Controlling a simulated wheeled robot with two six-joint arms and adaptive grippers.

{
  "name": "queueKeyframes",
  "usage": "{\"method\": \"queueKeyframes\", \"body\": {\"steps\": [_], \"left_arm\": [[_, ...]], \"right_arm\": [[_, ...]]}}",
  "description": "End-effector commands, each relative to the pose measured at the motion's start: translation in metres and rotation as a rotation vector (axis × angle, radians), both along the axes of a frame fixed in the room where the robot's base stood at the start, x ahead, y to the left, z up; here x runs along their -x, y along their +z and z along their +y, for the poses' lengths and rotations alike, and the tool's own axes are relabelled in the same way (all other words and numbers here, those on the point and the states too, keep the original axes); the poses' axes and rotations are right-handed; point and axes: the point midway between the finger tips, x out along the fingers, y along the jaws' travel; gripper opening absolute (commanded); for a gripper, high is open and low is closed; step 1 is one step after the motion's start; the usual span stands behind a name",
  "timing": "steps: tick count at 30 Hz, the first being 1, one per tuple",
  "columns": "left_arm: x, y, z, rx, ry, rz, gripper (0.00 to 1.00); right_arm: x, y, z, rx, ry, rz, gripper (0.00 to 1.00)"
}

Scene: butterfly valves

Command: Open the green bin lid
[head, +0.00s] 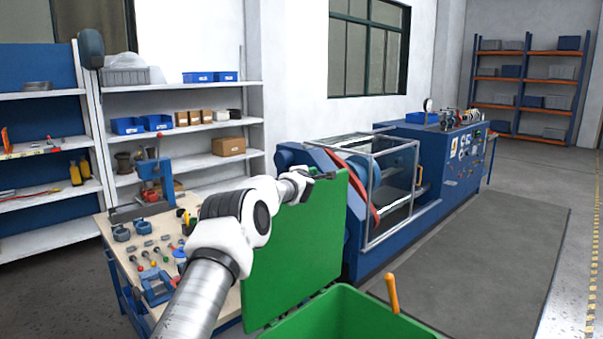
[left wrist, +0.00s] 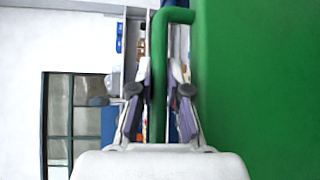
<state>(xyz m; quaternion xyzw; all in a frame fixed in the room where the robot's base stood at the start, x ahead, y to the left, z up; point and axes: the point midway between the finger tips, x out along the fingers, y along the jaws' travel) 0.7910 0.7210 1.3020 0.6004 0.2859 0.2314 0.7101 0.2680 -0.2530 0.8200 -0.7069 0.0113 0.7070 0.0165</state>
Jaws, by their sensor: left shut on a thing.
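The green bin lid (head: 295,255) stands raised, close to upright, at the rear-left side of the green bin (head: 345,315). The bin's open top shows at the bottom of the head view. My left gripper (head: 325,177) is at the lid's upper edge. In the left wrist view, my left gripper (left wrist: 160,68) is shut on the lid's green bar handle (left wrist: 176,15), which runs between its two fingers. The lid's flat green face (left wrist: 260,90) fills the right of that view. My right gripper is not in view.
A workbench (head: 125,245) with tools stands left, behind my left arm. A blue machine (head: 365,260) with a clear guard is just behind the lid. An orange stick-like part (head: 392,292) rises by the bin. Grey floor matting (head: 500,255) is clear at right.

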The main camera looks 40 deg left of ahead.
Motion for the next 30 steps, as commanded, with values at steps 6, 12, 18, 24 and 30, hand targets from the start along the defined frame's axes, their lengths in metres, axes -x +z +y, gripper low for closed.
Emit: {"method": "queueKeyframes", "body": {"steps": [6, 12, 18, 24, 30], "left_arm": [[0.000, 0.000, 0.000, 0.000, 0.000, 0.000, 0.27], [0.000, 0.000, -0.001, 0.001, 0.000, 0.001, 0.27], [0.010, 0.001, -0.007, 0.005, 0.006, 0.005, 0.27], [0.035, 0.006, -0.032, 0.006, 0.000, 0.002, 0.27], [0.067, 0.012, -0.063, 0.004, -0.003, -0.001, 0.27]], "right_arm": [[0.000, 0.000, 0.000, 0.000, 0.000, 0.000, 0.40], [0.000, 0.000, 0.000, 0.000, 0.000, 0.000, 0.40], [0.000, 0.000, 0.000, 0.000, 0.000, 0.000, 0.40], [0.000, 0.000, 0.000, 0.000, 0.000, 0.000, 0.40], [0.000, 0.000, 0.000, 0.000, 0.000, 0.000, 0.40]]}}
